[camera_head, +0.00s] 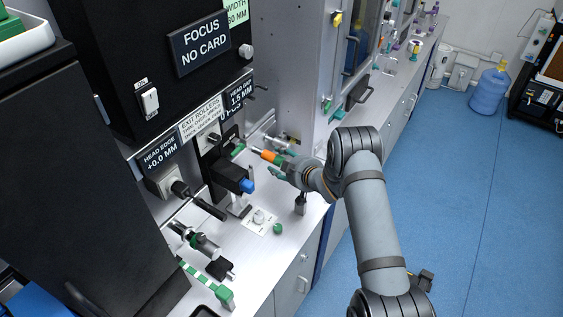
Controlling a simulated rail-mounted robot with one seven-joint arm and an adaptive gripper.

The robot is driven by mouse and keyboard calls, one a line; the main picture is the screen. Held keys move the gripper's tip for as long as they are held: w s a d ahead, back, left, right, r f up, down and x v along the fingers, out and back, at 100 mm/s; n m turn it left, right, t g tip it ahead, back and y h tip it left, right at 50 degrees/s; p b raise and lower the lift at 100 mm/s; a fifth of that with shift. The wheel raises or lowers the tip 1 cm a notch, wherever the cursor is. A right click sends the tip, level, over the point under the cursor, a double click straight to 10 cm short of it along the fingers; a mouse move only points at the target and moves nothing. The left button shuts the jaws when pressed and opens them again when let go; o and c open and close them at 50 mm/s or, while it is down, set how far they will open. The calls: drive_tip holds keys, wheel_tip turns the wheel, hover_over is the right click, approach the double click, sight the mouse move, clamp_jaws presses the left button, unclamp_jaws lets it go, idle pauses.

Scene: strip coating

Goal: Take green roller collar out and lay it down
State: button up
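A small green piece (239,149), which may be the green roller collar, shows at the dark roller unit under the exit rollers label. A second small green round piece (278,228) lies on the pale bench top (262,258), beside a white plate. My gripper (272,167) is at the front of the machine, to the right of the first green piece and apart from it. A teal fingertip shows below an orange part (270,156) with a dark tip. I cannot tell whether my gripper holds that orange part or is only beside it. The fingers are small and partly hidden.
A dark block with a blue end (247,186) juts out left of my gripper. A black handle (206,207) sticks out lower left. A green-and-white striped bar (205,280) lies at the front left. A grey cabinet wall (302,80) rises behind my gripper.

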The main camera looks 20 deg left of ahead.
drive_tip(key=c, duration=0.6)
drive_tip(key=shift+c, duration=1.4)
drive_tip(key=o, duration=0.5)
drive_tip(key=shift+a, duration=0.1)
drive_tip(key=shift+a+r, duration=0.1)
drive_tip(key=c, duration=0.7)
drive_tip(key=shift+c, duration=0.4)
drive_tip(key=shift+d, duration=0.35)
clamp_jaws()
drive_tip(key=shift+s+d, duration=0.15)
drive_tip(key=shift+d, duration=0.45)
drive_tip(key=shift+s+d, duration=0.15)
drive_tip(key=shift+d, duration=0.45)
